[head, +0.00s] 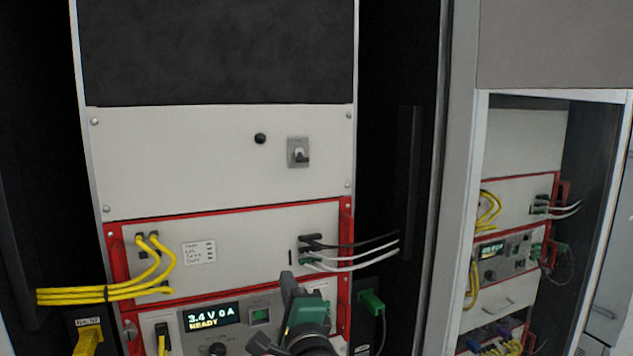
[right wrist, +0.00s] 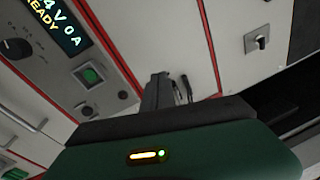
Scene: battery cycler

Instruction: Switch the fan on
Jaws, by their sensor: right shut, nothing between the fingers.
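A grey switch plate with a dark toggle (head: 298,152) is on the upper light panel, right of centre in the head view. It also shows at the upper right of the right wrist view (right wrist: 257,40). No label on it can be read. My right gripper (head: 287,282) is shut and empty, pointing up in front of the lower red-framed units. It is below the switch and apart from it. Its fingers (right wrist: 160,84) also show in the right wrist view. My left gripper is not in view.
A small black knob (head: 260,138) is left of the switch. Black and white cables (head: 360,252) stick out at the right, near my right gripper. Yellow cables (head: 100,295) hang at the left. A lit display (head: 212,316) reads 3.4 V 0 A, READY. The panel around the switch is clear.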

